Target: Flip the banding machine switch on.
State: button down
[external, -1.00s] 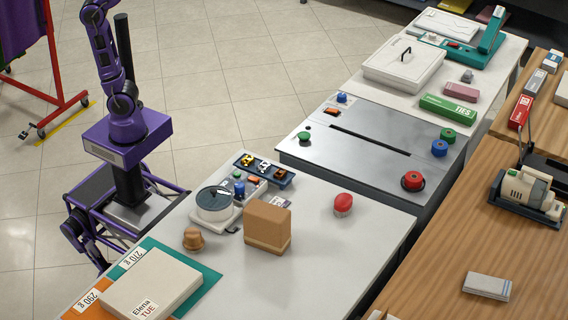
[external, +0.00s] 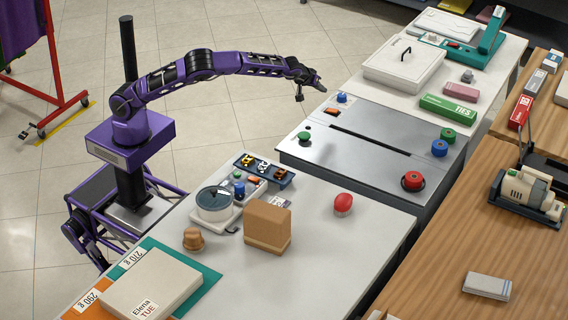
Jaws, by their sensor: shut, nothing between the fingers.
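A steel-topped machine (external: 375,165) with a long dark slot, seemingly the banding machine, stands in the middle of the external view. A small orange rocker switch (external: 333,111) sits at its back left corner, near a blue knob (external: 342,98) and a green button (external: 304,136). I cannot tell the switch's position at this size. My gripper (external: 319,85) is shut and empty. It is in the air just beyond the machine's back left corner, above and left of the blue knob in the picture, apart from the switch.
A red button (external: 412,180), a second blue knob (external: 440,147) and another green button (external: 448,135) stand on the steel top's right side. A white lidded box (external: 404,65) is behind. The front table holds a brown block (external: 267,227) and a red dome (external: 343,204).

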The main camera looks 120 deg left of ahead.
send_over(335, 113)
jog(key=s+d, duration=0.2)
jog(key=f, duration=0.7)
jog(key=shift+w, duration=0.2)
jog(key=shift+w+f+b, duration=0.15)
jog(key=shift+f+b, duration=0.05)
jog(key=shift+f, duration=0.45)
jog(key=shift+w+f+b, duration=0.15)
jog(key=shift+f, duration=0.45)
jog(key=shift+w+f, duration=0.15)
jog(key=shift+f, duration=0.55)
jog(key=shift+w+f+b, duration=0.2)
jog(key=shift+f+b, duration=0.45)
jog(key=shift+b, duration=0.4)
jog(key=shift+r, duration=0.3)
jog(key=shift+f, duration=0.1)
jog(key=shift+s, duration=0.15)
